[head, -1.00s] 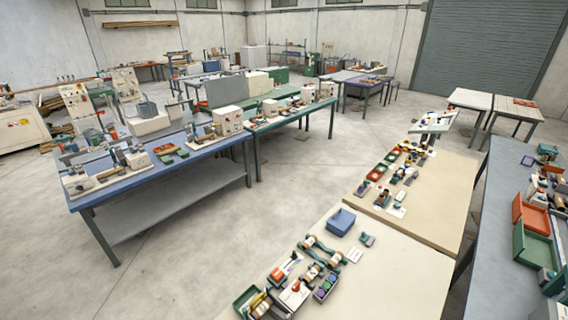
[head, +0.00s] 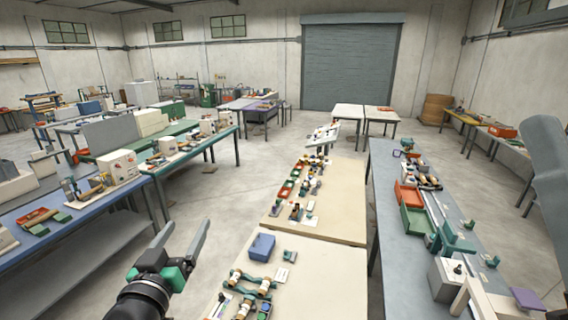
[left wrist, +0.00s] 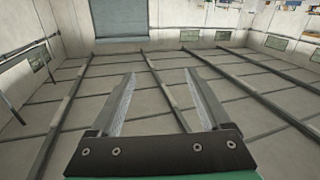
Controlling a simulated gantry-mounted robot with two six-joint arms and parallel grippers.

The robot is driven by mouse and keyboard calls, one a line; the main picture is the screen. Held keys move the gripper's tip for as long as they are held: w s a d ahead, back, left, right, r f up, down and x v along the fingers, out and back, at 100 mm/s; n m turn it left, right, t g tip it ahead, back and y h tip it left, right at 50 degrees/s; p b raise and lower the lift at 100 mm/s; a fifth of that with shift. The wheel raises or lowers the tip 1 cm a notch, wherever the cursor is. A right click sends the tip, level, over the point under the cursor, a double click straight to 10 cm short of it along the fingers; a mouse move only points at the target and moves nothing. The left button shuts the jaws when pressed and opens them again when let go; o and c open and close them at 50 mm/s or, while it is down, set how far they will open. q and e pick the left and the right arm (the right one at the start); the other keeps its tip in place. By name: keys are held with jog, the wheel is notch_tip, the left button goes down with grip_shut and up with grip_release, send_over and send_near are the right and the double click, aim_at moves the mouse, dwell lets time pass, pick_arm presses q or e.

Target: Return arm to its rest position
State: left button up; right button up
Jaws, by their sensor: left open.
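My left gripper (head: 182,240) stands at the lower left of the head view, with its two grey fingers pointing up and apart. It is open and empty, over the floor gap between the blue workbench and the cream table. In the left wrist view the open fingers (left wrist: 158,85) have nothing between them, with walls and ceiling beams behind. At the right edge of the head view is a grey arm part of mine. I cannot see the right gripper's fingers.
A cream table (head: 335,275) with a blue box (head: 261,246) and small parts lies just right of the left gripper. A blue-green workbench (head: 190,156) is to the left. A grey bench (head: 385,205) with a green tray (head: 415,222) is to the right.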

pick_arm(q)
jog(key=s+d+r+m+t+h, duration=0.2)
jog(key=s+r+t, duration=0.7)
jog(key=s+r, duration=1.3)
notch_tip(320, 180, up, 3)
jog(key=shift+s+r, duration=0.15)
jog(key=shift+r, duration=0.05)
